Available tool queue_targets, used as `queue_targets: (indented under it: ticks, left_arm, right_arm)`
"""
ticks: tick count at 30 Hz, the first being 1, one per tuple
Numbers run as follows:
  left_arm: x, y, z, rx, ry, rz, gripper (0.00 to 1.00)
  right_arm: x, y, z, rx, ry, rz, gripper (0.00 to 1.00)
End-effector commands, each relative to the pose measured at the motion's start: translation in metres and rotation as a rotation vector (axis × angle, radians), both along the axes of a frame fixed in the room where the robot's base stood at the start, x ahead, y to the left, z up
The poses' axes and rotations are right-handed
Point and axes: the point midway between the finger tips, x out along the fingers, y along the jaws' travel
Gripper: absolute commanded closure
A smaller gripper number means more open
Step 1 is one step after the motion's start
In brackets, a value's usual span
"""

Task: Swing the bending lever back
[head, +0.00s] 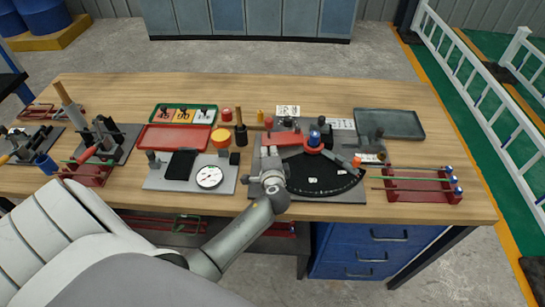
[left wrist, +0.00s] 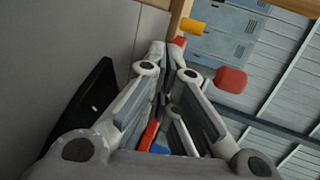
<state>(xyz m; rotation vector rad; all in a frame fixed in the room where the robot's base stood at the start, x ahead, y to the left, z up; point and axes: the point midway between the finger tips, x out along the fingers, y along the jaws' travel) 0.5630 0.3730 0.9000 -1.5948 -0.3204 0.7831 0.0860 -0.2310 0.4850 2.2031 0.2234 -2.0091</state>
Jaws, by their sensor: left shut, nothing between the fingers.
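My left gripper (head: 270,158) is over the left part of the station, left of the dial and apart from the orange grip. Its fingers are shut and empty; they also show in the left wrist view (left wrist: 175,60). Part of the station is hidden behind the gripper and wrist. My right gripper is out of view.
A gauge plate with a round white dial (head: 209,177) sits left of my gripper. A red rack with rods (head: 425,185) stands to the right. A grey tray (head: 390,124) and a red tray (head: 174,138) lie farther back. Bare wood runs along the back edge.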

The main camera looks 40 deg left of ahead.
Motion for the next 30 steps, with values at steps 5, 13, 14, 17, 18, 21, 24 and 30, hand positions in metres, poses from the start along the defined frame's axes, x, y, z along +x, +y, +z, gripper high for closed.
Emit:
queue_targets:
  ticks: [5,13,14,17,18,21,24,30]
  left_arm:
    - [0.01,0.011,0.0,0.001,0.0,-0.071,1.0]
    - [0.019,0.018,-0.001,-0.001,0.0,-0.069,1.0]
    - [0.019,0.019,-0.001,-0.001,0.0,-0.069,1.0]
    - [0.02,0.019,0.0,0.0,0.0,-0.068,1.0]
    - [0.02,0.019,0.0,0.0,0.0,-0.068,1.0]
    - [0.02,0.02,0.0,0.001,-0.001,-0.067,1.0]
    - [0.02,0.02,0.0,0.001,-0.001,-0.067,1.0]
    - [0.02,0.021,0.001,0.001,-0.001,-0.066,1.0]
  right_arm:
    - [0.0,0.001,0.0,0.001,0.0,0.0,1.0]
    - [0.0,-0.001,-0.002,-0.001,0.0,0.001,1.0]
    - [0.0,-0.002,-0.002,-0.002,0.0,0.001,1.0]
    - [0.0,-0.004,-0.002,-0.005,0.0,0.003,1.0]
    - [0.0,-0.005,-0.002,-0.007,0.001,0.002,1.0]
    - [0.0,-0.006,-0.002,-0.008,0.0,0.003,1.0]
    - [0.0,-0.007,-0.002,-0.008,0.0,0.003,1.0]
    - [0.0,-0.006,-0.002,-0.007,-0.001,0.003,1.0]
